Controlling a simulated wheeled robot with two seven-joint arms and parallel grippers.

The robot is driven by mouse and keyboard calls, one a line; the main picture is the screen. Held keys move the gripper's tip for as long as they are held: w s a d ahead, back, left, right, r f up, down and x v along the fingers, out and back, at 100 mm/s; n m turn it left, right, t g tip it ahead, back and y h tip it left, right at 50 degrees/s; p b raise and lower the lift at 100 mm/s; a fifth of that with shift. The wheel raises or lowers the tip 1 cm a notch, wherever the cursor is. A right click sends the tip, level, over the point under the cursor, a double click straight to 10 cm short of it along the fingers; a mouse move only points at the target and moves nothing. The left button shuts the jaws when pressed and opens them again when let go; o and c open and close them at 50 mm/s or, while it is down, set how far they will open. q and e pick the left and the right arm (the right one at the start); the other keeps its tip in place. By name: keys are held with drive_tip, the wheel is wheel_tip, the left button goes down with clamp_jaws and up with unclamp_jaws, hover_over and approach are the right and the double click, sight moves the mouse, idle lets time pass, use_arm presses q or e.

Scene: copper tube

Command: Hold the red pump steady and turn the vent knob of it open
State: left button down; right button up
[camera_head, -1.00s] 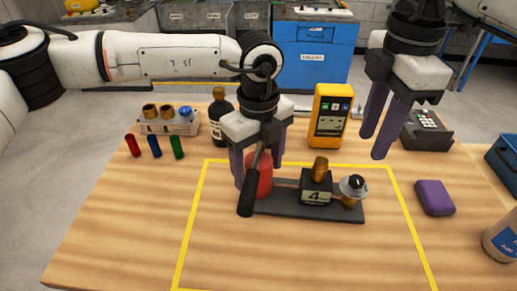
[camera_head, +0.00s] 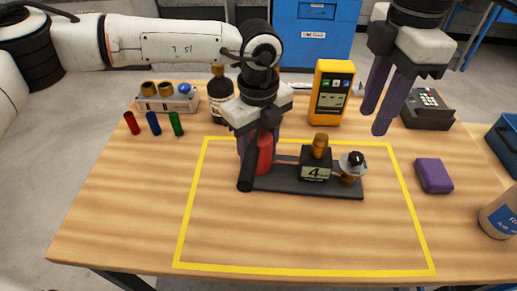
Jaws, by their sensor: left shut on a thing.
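The red pump (camera_head: 265,155) stands upright on the left end of a dark base plate (camera_head: 300,186), with a black handle (camera_head: 247,172) slanting toward the front. My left gripper (camera_head: 257,150) is around the pump from above and shut on it, hiding its upper part. On the same plate are a black block marked 4 (camera_head: 316,166) with a copper-coloured fitting on top, and a silver knob with a black centre (camera_head: 353,163) on a brass fitting at the right end. My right gripper (camera_head: 373,118) is open and empty, above and behind the knob, its fingers pointing down.
A yellow taped frame (camera_head: 300,269) surrounds the plate, with bare table in front. Behind stand a dark bottle (camera_head: 221,95), a yellow meter (camera_head: 331,92) and a rack (camera_head: 168,103). Right are a purple block (camera_head: 434,175), a keypad device (camera_head: 427,110) and a white container (camera_head: 499,213).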

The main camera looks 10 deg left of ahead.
sight(357, 156)
drive_tip(key=o, duration=0.3)
wheel_tip(357, 156, down, 10)
drive_tip(key=n, duration=0.5)
drive_tip(key=shift+r+n, duration=0.2)
drive_tip(key=shift+n, duration=0.1)
drive_tip(key=shift+c, duration=0.5)
